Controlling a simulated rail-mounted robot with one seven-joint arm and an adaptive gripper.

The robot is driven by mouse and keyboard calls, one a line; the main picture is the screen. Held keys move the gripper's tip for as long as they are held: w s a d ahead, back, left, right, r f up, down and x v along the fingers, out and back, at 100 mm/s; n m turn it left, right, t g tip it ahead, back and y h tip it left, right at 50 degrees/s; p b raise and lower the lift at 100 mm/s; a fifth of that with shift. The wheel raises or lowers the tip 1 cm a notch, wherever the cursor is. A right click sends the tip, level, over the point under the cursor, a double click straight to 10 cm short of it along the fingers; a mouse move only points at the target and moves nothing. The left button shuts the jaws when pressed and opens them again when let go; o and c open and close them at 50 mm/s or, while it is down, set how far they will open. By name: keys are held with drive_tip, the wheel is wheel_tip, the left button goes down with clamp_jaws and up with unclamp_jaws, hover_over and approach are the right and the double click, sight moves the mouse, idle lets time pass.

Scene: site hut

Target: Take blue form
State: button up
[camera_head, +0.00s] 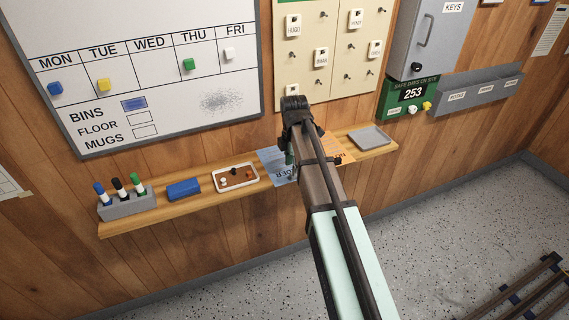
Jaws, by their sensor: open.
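The blue form (270,165) is a light blue sheet on the wooden shelf, with dark printing near its lower edge. It sticks out over the shelf's front edge. My arm covers its right part. An orange form (341,150) lies to its right, also partly behind my arm.
Left of the forms on the shelf (125,229) are a small tray (237,190), a blue eraser (183,189) and a marker holder (128,206). A grey tray (369,137) lies at the right end. A whiteboard (185,118) and tag board (292,92) hang above.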

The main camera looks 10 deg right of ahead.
drive_tip(key=shift+w+f+p, duration=0.1)
drive_tip(key=shift+f+p, duration=0.6)
drive_tip(key=shift+f, duration=1.4)
clamp_jaws()
